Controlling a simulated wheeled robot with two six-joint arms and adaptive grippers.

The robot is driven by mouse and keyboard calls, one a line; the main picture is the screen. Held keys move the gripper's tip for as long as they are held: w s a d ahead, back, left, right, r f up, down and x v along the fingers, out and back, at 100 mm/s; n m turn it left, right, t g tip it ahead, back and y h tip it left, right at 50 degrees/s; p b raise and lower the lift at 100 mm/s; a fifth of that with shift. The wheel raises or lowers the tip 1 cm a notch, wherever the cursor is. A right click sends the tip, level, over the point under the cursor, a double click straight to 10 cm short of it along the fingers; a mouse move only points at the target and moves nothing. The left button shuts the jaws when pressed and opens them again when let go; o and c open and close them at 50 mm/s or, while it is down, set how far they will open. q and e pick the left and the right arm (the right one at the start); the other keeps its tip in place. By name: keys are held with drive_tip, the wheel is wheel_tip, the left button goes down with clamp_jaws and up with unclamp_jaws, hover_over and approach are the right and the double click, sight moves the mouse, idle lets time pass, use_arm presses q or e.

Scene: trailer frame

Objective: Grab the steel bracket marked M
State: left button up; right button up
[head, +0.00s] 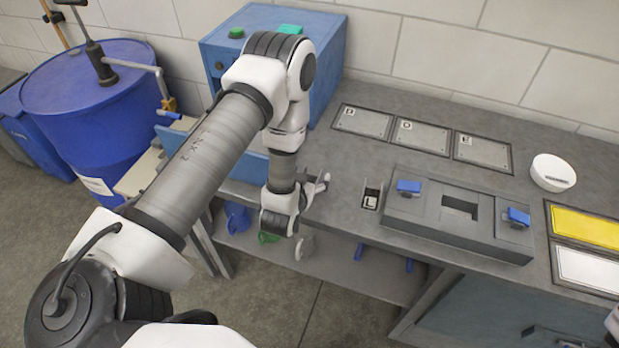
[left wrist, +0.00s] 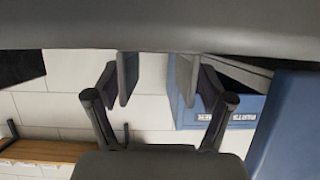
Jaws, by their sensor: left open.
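No bracket marked M can be made out in either view; my left arm hides part of the bench. A small steel bracket (head: 371,197) on the bench, left of the grey fixture, carries a label that looks like L. My left gripper (head: 318,188) is at the bench's front edge, a short way left of that bracket and not touching it. In the left wrist view its fingers (left wrist: 157,78) are apart with nothing between them.
A grey fixture (head: 460,218) with blue clamps stands on the bench. Several lettered plates (head: 421,136) lie behind it. A white bowl (head: 553,173) and a yellow panel (head: 586,228) are at right. A blue box (head: 328,75) stands behind my left arm; a blue drum (head: 90,115) is at left.

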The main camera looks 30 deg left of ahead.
use_arm(q)
drive_tip(key=shift+s+d+r, duration=0.15)
drive_tip(key=shift+s+r, duration=0.05)
drive_tip(key=shift+c, duration=1.4)
drive_tip(key=shift+s+d, duration=0.1)
drive_tip(key=c, duration=1.3)
drive_tip(key=shift+o, duration=0.2)
